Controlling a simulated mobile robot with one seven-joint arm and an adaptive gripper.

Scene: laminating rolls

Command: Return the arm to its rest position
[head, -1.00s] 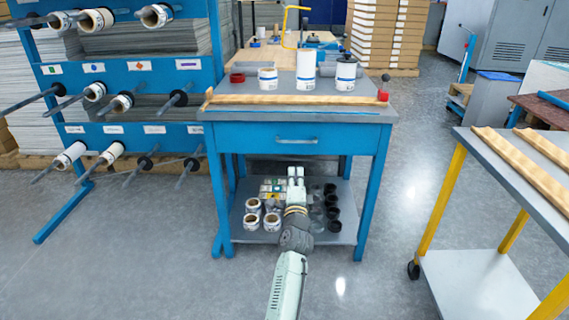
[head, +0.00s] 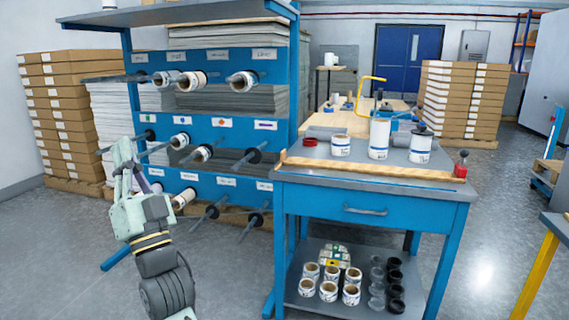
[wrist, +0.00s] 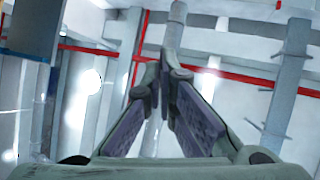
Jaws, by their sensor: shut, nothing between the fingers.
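My gripper (head: 124,152) is raised at the left of the head view, pointing up, in front of the blue roll rack. In the wrist view my gripper (wrist: 163,70) shows its two fingers meeting at the tips, with nothing between them. Behind the fingers, the wrist view shows the ceiling with red pipes (wrist: 105,50). The fingers hide part of the rack's left side in the head view.
The blue rack (head: 215,135) carries rolls on dark spindles close to my gripper. A blue workbench (head: 330,208) stands to the right, with white rolls (head: 380,138) on top and more on its lower shelf (head: 350,312). Stacked boxes (head: 65,110) stand at far left. Floor is clear at front left.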

